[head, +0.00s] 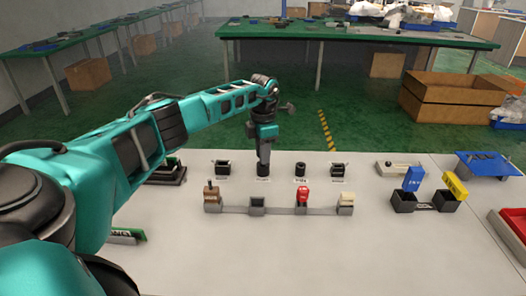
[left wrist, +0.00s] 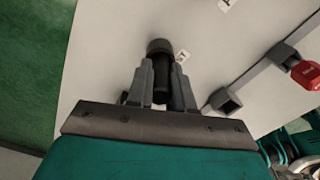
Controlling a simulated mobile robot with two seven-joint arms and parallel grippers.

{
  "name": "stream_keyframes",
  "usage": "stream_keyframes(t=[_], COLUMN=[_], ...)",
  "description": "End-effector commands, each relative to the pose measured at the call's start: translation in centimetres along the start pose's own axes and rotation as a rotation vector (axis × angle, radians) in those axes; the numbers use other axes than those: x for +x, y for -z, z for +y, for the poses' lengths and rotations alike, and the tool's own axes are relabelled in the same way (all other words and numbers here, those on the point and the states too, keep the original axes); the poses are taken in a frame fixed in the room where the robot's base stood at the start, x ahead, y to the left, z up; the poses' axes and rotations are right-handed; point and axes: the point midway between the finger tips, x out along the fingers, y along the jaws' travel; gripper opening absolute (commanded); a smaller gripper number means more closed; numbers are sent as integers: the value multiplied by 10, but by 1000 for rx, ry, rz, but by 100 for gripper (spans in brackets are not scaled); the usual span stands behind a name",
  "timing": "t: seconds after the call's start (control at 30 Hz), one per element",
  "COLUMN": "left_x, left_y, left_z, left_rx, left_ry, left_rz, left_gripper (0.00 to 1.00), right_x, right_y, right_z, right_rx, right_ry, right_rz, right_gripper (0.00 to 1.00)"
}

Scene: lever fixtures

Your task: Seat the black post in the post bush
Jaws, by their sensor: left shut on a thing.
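My left gripper (head: 265,145) points down over the far row of small fixtures on the white table. It is shut on the black post, a dark upright cylinder (head: 264,155). In the left wrist view the post (left wrist: 162,80) stands between the two fingers (left wrist: 161,82). A round dark collar, apparently the post bush (left wrist: 159,46), shows just past the fingertips, in line with the post. In the head view the bush (head: 263,171) is directly below the gripper. I cannot tell how deep the post sits in it. My right gripper is not in view.
Black fixtures (head: 222,168) (head: 300,171) stand left and right of the bush. In front is a rail with an empty grey socket (head: 257,204), a red knob (head: 303,193) and other levers. Blue and yellow pieces (head: 413,178) stand at right. The table's front middle is clear.

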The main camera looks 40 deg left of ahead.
Motion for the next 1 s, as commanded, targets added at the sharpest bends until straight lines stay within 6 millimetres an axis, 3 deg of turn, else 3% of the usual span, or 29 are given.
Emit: stream_keyframes(t=[0.33,0.37,0.67,1.0], left_x=[10,9,9,2], left_y=[0,0,0,0], left_z=[0,0,0,0], left_rx=[0,0,0,0], left_ry=[0,0,0,-1], left_rz=[0,0,0,-1], left_gripper=[0,22,51,51], right_x=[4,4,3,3], right_y=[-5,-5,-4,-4], right_z=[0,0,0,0], right_rx=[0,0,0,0], right_ry=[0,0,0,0], right_rz=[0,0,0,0], right_gripper=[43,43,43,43])
